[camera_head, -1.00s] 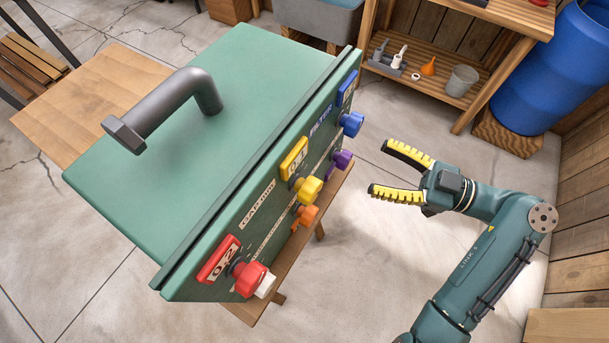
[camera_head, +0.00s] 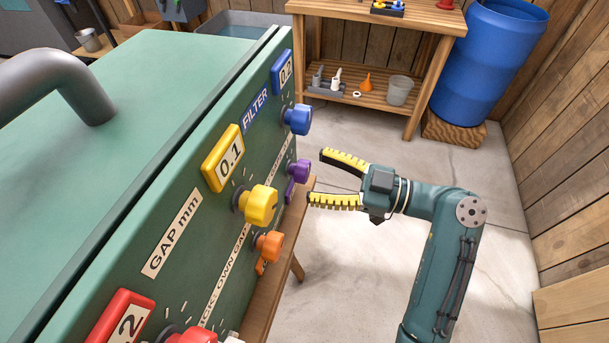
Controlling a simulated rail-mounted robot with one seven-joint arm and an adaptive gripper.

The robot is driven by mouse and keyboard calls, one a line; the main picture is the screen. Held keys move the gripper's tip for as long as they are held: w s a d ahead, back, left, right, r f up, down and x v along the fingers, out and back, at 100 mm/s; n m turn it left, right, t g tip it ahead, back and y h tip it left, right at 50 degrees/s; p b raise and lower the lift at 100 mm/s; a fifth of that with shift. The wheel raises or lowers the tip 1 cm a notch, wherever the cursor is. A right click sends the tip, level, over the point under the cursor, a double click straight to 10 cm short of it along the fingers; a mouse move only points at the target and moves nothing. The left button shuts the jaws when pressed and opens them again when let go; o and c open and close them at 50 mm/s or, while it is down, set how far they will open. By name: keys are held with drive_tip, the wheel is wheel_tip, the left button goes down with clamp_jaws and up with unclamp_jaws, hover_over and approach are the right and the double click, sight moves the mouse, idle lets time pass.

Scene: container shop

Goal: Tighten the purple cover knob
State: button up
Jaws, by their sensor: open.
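The purple knob (camera_head: 299,172) sits low on the front panel of the green machine (camera_head: 222,235), below the blue knob (camera_head: 297,119) and to the right of the yellow knob (camera_head: 259,205). An orange knob (camera_head: 269,246) is lower left of it. My gripper (camera_head: 318,177) is open and empty, its two black fingers with yellow ribbed pads pointing left at the panel. In the picture, its fingertips lie just right of the purple knob. They appear apart from it; the exact depth gap is hard to tell.
A red knob (camera_head: 190,335) is partly cut off at the bottom. A wooden table edge (camera_head: 262,300) runs under the machine. A wooden shelf (camera_head: 372,100) and a blue barrel (camera_head: 489,60) stand at the back. The floor right of the machine is clear.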

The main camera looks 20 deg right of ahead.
sight(308, 174)
drive_tip(key=x, duration=0.3)
drive_tip(key=shift+w+a, duration=0.1)
drive_tip(key=shift+a, duration=0.05)
drive_tip(key=c, duration=1.2)
